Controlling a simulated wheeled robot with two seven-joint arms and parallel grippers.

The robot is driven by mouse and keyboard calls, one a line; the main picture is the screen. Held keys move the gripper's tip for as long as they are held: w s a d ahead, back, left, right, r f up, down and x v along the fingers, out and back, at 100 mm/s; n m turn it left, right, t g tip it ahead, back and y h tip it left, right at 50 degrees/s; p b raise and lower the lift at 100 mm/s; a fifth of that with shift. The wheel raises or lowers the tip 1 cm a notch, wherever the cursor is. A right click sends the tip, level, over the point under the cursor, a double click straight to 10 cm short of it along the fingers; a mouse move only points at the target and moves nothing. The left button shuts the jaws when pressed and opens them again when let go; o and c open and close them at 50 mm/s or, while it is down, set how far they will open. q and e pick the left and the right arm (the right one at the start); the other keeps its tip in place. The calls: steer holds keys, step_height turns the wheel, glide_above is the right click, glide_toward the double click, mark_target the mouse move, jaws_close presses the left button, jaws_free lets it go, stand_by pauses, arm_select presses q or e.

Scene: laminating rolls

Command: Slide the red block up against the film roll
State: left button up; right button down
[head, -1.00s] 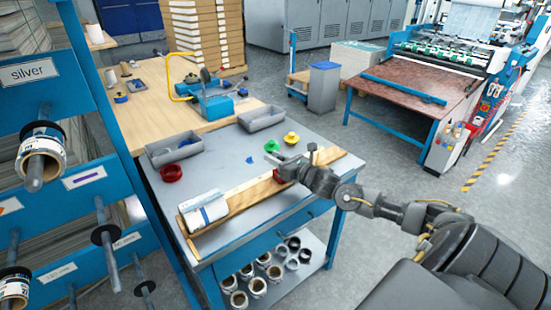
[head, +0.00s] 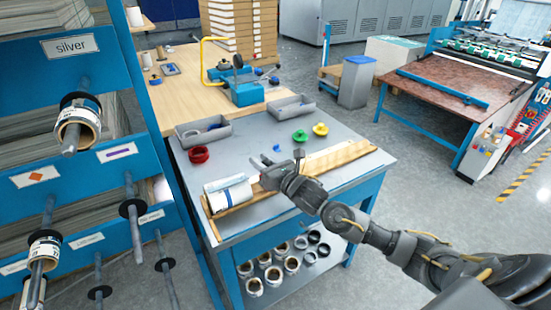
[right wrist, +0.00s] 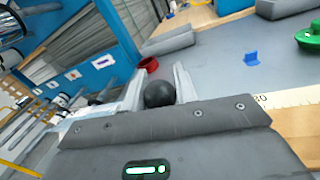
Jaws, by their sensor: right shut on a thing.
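The film roll (head: 236,193), white with a printed label, lies at the left end of the wooden measuring board (head: 340,157) on the workbench. My right gripper (head: 263,163) is low over the board, just right of the roll. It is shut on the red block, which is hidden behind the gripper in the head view. Whether the block touches the roll cannot be told. The right wrist view shows a dark round thing (right wrist: 159,94) between two pale finger-like shapes, but no clear view of the block. My left gripper is not in view.
A red round piece (head: 199,154), a green one (head: 300,136) and a yellow one (head: 320,129) sit behind the board. Grey trays (head: 203,138) (head: 291,109) stand at the bench's back edge. A shelf rack (head: 130,90) stands close on the left.

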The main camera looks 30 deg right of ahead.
steer(key=shift+f, duration=0.15)
steer(key=c, duration=1.4)
jaws_free()
steer(key=shift+o, duration=1.3)
steer(key=shift+d, duration=0.1)
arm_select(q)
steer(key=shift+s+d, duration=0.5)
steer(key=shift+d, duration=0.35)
arm_select(e)
steer(key=shift+o, duration=0.2)
